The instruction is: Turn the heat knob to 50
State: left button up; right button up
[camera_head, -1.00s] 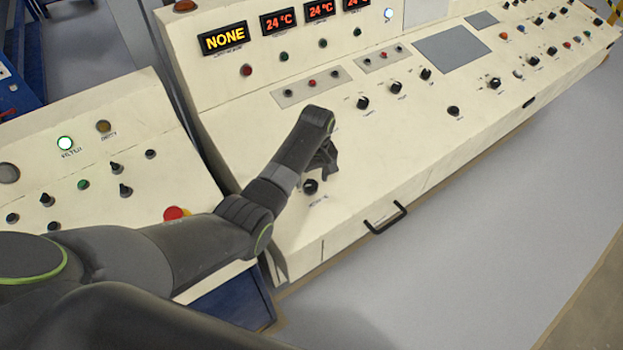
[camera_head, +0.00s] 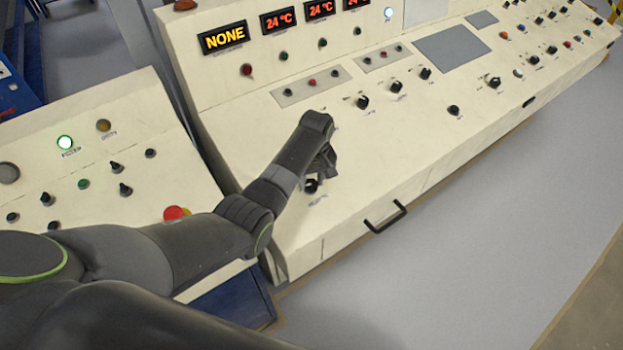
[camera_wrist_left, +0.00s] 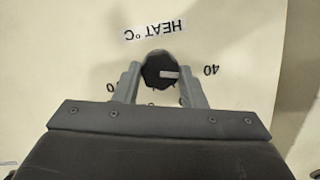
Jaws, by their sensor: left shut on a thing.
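The heat knob (camera_wrist_left: 154,64) is a round black knob with a pale pointer mark, under an upside-down "HEAT °C" label (camera_wrist_left: 155,31) in the left wrist view. The mark points right, toward the printed 40 (camera_wrist_left: 211,70); other scale numbers are mostly hidden by my fingers. My left gripper (camera_wrist_left: 161,71) has one grey finger on each side of the knob and is shut on it. In the head view my left gripper (camera_head: 322,172) reaches down to the knob (camera_head: 311,187) on the cream panel. My right gripper is not in view.
The cream console (camera_head: 390,150) carries several other knobs, buttons and displays, one reading NONE (camera_head: 223,39). A black handle (camera_head: 386,217) sticks out from its front edge. A second panel (camera_head: 110,160) with a red button stands at left. Grey floor is clear at right.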

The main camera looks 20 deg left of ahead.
pick_arm(q)
jog(key=shift+r, duration=0.1)
jog(key=shift+d+m+p, duration=0.1)
jog(key=shift+m+p, duration=0.35)
jog(key=shift+m, duration=0.25)
jog(key=shift+w+m+y+p, duration=0.1)
jog(key=shift+m+y+p, duration=0.4)
jog(key=shift+m, duration=0.7)
jog(key=m, duration=0.3)
jog(key=m+y+p, duration=0.1)
jog(key=m, duration=0.1)
jog(key=shift+d+m+g, duration=0.15)
jog(key=shift+m+g, duration=0.15)
jog(key=shift+m, duration=0.1)
jog(key=shift+p, duration=0.3)
jog(key=o, duration=1)
